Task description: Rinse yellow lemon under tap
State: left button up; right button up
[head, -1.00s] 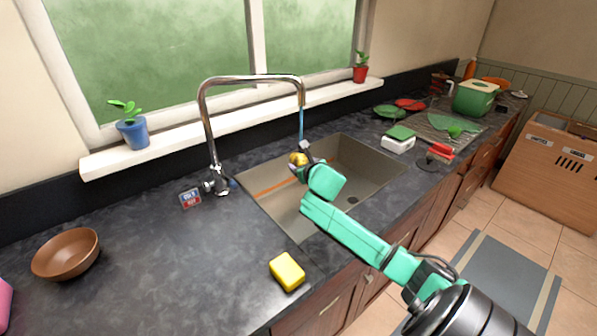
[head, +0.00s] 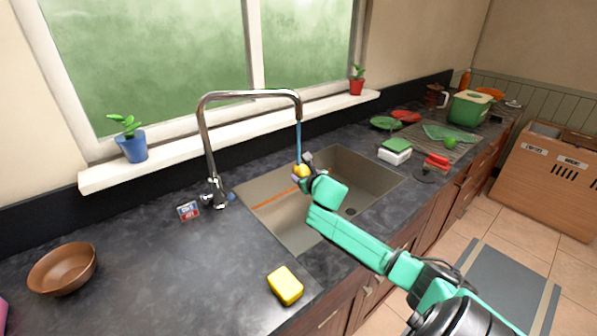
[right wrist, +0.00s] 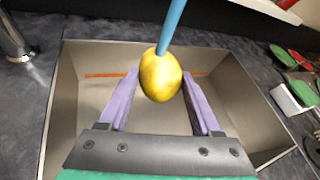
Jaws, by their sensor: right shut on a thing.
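The yellow lemon (head: 301,171) is held over the sink (head: 365,172) by my right gripper (head: 304,174). In the right wrist view the lemon (right wrist: 160,75) sits between the purple fingers of my right gripper (right wrist: 160,92), which is shut on it. The tap (head: 207,135) is a tall silver arch at the back left of the sink. A blue stream of water (head: 298,140) falls from its spout. In the right wrist view the stream (right wrist: 171,27) meets the top of the lemon. My left gripper is not in view.
A yellow sponge (head: 285,286) lies on the counter in front of the sink. A brown bowl (head: 62,269) is at the left. A white box with a green top (head: 395,155) and a red-handled item (head: 437,161) stand right of the sink. The counter left of the sink is mostly clear.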

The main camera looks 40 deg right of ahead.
jog(key=shift+s, duration=0.1)
jog(key=shift+w+a, duration=0.3)
jog(key=shift+w, duration=0.25)
jog(key=shift+s+d+r+p, duration=0.1)
jog(key=shift+s+d+p, duration=0.15)
jog(key=shift+s+p, duration=0.25)
jog(key=shift+d, duration=0.1)
